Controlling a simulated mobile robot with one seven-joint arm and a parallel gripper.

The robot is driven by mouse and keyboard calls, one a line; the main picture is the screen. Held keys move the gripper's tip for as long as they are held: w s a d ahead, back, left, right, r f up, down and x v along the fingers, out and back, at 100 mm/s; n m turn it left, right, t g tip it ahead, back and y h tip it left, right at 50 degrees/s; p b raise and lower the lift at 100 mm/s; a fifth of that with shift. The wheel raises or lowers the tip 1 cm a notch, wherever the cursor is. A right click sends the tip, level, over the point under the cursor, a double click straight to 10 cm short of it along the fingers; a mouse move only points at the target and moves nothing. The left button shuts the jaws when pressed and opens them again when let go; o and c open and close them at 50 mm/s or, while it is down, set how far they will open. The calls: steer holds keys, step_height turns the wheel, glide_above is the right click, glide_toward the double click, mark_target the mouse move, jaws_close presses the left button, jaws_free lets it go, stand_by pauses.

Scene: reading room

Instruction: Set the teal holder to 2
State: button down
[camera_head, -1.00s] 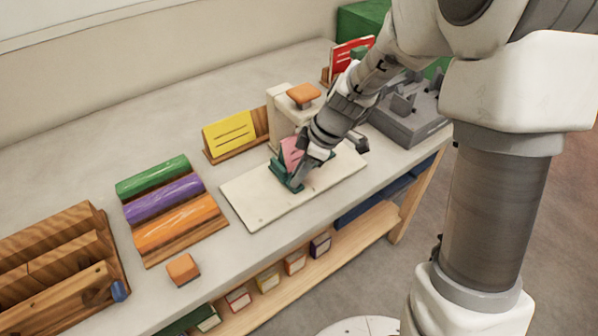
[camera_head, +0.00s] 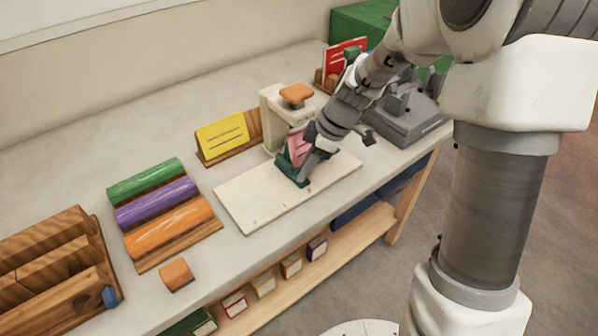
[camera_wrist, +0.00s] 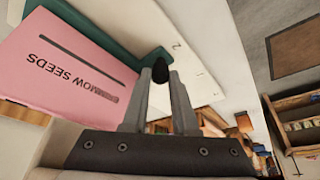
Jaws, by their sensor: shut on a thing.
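The teal holder (camera_head: 288,170) stands on the cream board (camera_head: 250,213), towards its right part, with a pink card (camera_head: 299,146) upright in it. My gripper (camera_head: 312,163) reaches down to the holder's right side. In the wrist view my gripper (camera_wrist: 160,82) is shut on the holder's small dark knob (camera_wrist: 160,70). Marks on the cream board (camera_wrist: 200,72) show beside the knob; I cannot read the set number for sure.
A cream press with an orange top (camera_head: 297,93) stands behind the board. A yellow card (camera_head: 222,134) in a wooden stand is left of it. Green, purple and orange rolls (camera_head: 160,205), an orange block (camera_head: 175,274) and a wooden rack (camera_head: 50,260) lie further left. A grey fixture (camera_head: 410,120) stands right.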

steer(key=c, duration=0.7)
jaws_free()
steer(key=shift+w+d, duration=0.15)
steer(key=shift+d, duration=0.1)
steer(key=p+v, duration=0.3)
steer(key=v, duration=1.4)
steer(key=shift+r, duration=0.25)
steer(key=shift+r, duration=0.1)
steer(key=s+r+m+t+h+p, duration=0.1)
steer(key=s+r+m+p, duration=0.2)
steer(key=s+r+m, duration=0.1)
steer(key=s+d+r+m+t+h+p, duration=0.1)
steer(key=s+r+m+t+h+p, duration=0.1)
steer(key=s+m, duration=0.4)
steer(key=s+d+r+m+t+h+p, duration=0.1)
steer(key=s+r+m+p, duration=0.3)
steer(key=s+r, duration=0.3)
steer(key=shift+s+d+r+m+t+h+p, duration=0.1)
steer(key=shift+s+m+t+h+p, duration=0.1)
steer(key=shift+s+m, duration=0.4)
steer(key=shift+s+d+m+t+h+p, duration=0.1)
steer(key=shift+s+d+m+t, duration=0.15)
steer(key=shift+s, duration=0.65)
